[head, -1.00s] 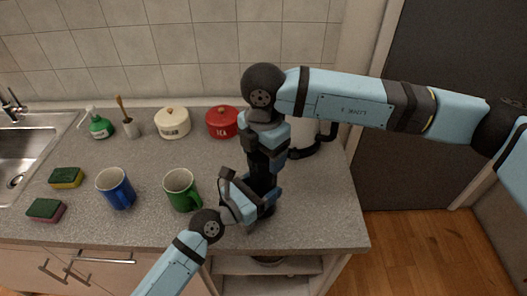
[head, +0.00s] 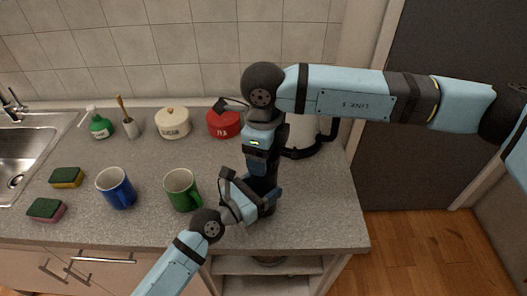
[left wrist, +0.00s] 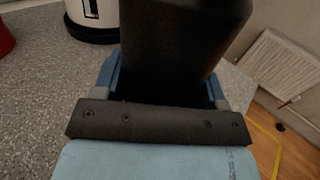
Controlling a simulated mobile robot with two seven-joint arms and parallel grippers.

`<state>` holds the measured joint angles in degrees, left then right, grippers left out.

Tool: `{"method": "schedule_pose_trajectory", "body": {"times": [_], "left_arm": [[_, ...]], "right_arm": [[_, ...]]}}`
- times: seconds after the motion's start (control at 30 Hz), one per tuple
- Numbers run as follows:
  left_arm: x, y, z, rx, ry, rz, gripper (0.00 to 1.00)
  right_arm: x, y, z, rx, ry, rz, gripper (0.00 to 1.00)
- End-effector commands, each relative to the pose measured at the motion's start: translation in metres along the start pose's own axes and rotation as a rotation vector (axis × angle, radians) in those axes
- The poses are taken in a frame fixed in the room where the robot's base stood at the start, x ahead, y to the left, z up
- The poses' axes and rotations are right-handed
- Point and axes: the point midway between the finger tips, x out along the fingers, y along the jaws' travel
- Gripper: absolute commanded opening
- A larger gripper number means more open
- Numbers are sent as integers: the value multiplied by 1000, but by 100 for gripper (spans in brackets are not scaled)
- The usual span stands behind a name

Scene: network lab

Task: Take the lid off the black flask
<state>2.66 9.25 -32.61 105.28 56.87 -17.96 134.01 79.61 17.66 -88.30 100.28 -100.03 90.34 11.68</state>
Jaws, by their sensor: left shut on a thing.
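The black flask (head: 262,184) stands upright near the front right of the counter, mostly hidden by my two grippers. In the left wrist view its dark body (left wrist: 185,45) fills the space between the fingers. My left gripper (head: 264,201) is shut on the flask body from the front left. My right gripper (head: 262,168) points straight down over the flask's top. Its fingers are at the height of the lid, which I cannot make out. Whether those fingers are open or shut does not show clearly.
A green mug (head: 181,190) stands close left of my left gripper, with a blue mug (head: 116,188) further left. The counter's right end is bare.

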Motion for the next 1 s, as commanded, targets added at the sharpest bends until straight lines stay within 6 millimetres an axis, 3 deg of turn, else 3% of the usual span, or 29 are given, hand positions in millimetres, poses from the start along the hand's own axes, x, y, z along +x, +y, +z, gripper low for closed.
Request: {"method": "schedule_pose_trajectory", "body": {"times": [1.0], "left_arm": [[0, 0, 0, 0, 0, 1, 0]], "right_arm": [[-2, 0, -1, -2326, 0, -1, 43]]}}
